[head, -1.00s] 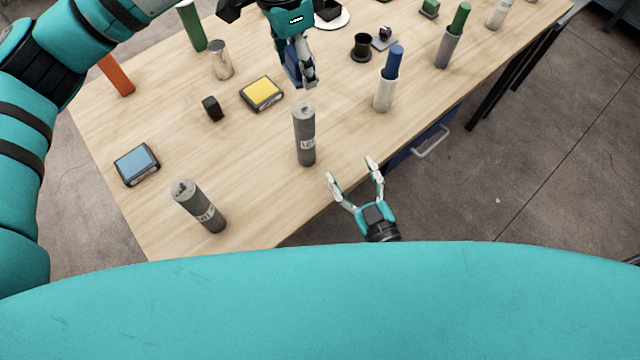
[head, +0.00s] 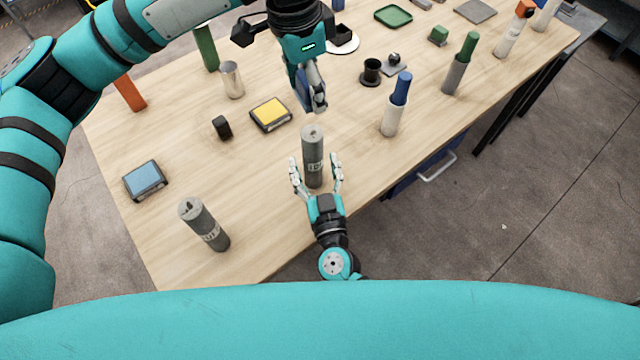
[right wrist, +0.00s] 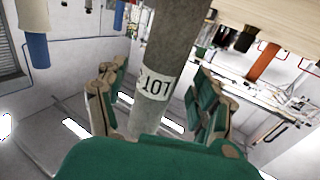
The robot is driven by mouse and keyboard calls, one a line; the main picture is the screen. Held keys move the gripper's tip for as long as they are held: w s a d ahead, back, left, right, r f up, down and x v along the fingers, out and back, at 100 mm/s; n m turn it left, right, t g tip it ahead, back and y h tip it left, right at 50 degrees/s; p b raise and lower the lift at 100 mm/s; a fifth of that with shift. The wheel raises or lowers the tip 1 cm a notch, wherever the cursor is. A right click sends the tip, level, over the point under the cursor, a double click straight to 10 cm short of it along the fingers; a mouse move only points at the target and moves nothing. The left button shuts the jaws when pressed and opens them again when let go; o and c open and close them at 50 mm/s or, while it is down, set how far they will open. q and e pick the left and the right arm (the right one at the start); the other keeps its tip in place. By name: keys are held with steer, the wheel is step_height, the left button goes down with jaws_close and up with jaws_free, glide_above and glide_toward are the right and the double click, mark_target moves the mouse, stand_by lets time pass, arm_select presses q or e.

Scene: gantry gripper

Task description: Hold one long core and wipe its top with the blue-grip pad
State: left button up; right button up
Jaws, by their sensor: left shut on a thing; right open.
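One long grey core (head: 313,165) with a white label stands upright near the table's front edge. A second long grey core (head: 205,226) stands to its left. My right gripper (head: 315,161) is open, with its fingers on either side of the first core. In the right wrist view the labelled core (right wrist: 160,70) is between the spread fingers, and I see gaps beside it. My left gripper (head: 316,105) is shut above and just behind that core. A blue part (head: 301,88) shows at its fingers, likely the blue-grip pad; most of it is hidden.
On the wooden table (head: 170,240), a yellow-topped block (head: 270,114), a small black block (head: 222,128) and a blue-topped block (head: 146,180) lie left of the core. A white cylinder with a blue top (head: 391,118) stands to the right. The table around the core is clear.

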steer(key=shift+w+a, duration=0.1)
steer(key=shift+w, duration=0.85)
jaws_close()
